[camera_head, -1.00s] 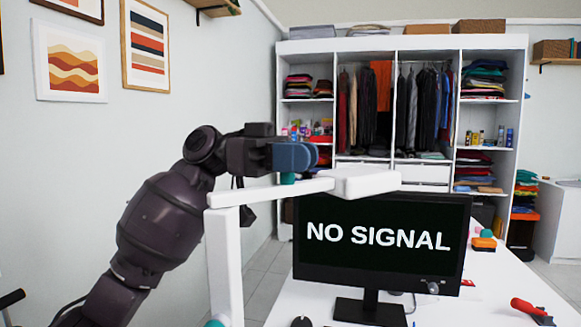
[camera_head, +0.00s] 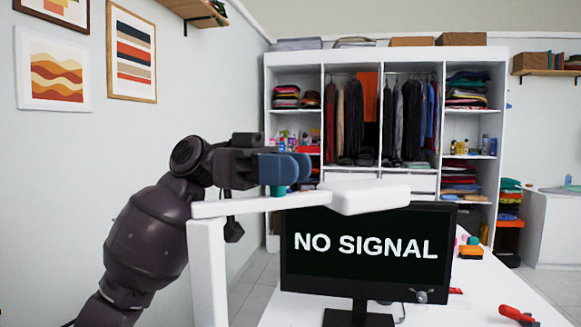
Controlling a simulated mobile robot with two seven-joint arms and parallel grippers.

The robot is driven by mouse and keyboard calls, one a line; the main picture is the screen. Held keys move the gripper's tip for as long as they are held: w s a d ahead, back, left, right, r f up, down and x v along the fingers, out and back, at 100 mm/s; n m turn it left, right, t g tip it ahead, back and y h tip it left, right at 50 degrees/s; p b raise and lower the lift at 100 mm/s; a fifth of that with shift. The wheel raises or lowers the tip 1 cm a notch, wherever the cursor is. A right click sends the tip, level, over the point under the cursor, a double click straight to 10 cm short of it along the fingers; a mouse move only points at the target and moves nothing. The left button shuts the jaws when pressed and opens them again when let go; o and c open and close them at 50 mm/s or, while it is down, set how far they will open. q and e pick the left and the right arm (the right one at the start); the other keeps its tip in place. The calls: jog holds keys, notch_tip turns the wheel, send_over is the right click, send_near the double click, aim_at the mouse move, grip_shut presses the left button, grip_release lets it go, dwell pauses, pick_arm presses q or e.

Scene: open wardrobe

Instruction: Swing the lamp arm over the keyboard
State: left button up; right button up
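The white lamp has an upright post (camera_head: 207,270) at the left and a level arm (camera_head: 250,205). Its block-shaped head (camera_head: 365,197) overlaps the top edge of the monitor in the camera_head view. A teal knob (camera_head: 278,191) stands on the lamp arm. My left gripper (camera_head: 287,167) has blue-grey fingertips right at the top of this knob. The fingertips overlap in this view, so their gap and grip on the knob are hidden. No keyboard is in view. My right gripper is not in view.
A black monitor (camera_head: 365,250) reading NO SIGNAL stands on a white desk (camera_head: 470,305). A red-handled tool (camera_head: 517,315) and an orange object (camera_head: 470,252) lie at its right. The open wardrobe (camera_head: 452,165) stands behind. The desk between monitor and tool is mostly clear.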

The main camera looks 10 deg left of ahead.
pick_arm(q)
jog(key=shift+o, duration=0.9)
jog(key=shift+a, duration=0.1)
jog(key=b+v, duration=0.1)
jog(key=v, duration=0.9)
jog(key=shift+a, duration=0.3)
jog(key=shift+r, duration=0.1)
